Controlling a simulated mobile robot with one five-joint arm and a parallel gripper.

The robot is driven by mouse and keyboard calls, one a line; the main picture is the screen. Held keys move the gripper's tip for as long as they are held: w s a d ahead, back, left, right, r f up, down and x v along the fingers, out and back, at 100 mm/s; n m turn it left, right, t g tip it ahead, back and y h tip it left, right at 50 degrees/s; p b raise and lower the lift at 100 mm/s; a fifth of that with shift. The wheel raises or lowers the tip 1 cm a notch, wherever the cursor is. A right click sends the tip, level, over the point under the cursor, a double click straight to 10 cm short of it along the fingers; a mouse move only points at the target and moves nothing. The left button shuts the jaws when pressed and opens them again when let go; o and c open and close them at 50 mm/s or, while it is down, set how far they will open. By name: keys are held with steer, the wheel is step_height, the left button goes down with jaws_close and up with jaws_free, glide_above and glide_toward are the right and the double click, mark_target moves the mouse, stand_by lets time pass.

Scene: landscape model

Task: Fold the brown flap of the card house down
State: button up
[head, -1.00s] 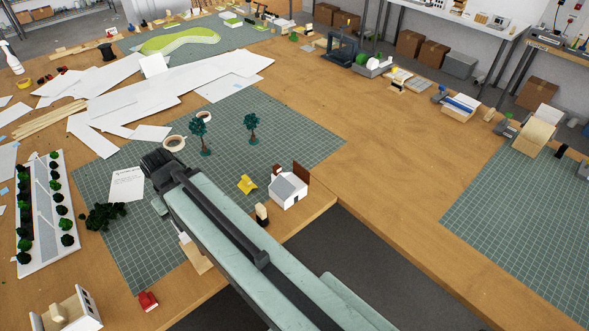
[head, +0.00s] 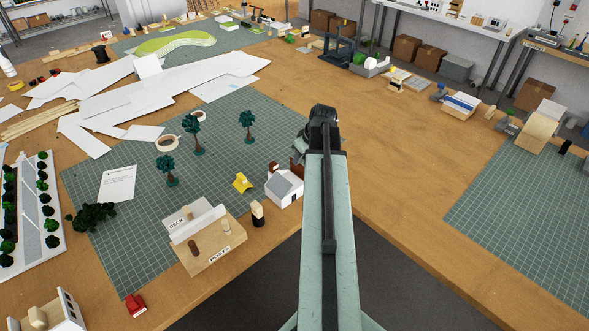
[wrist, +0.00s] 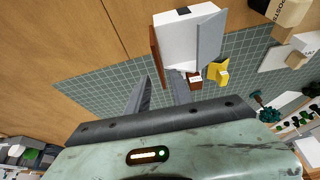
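The card house (head: 284,188) is white with a grey roof panel, on the near edge of the green mat, just left of my arm. Its brown flap (head: 298,159) stands up at the house's far right side, partly hidden by my arm. In the wrist view the house (wrist: 187,40) is at the top, with the brown flap (wrist: 155,56) upright along its left side. My gripper (head: 322,114) is beyond and right of the house. In the wrist view its two fingers (wrist: 158,92) are apart and empty, short of the flap in the picture.
A yellow piece (head: 242,182) and a small dark-and-tan figure (head: 258,213) stand close to the house. A wooden posts-and-deck block (head: 215,252) is to the left. Model trees (head: 247,124) stand on the mat. Bare table (head: 400,170) lies to the right.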

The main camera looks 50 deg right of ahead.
mark_target(295, 167)
steer(key=b+x, duration=0.6)
steer(key=x, duration=0.1)
steer(key=shift+w+f+b, duration=0.1)
steer(key=shift+f+b, duration=0.3)
steer(key=shift+r, duration=0.15)
jaws_close()
steer(key=shift+a, duration=0.1)
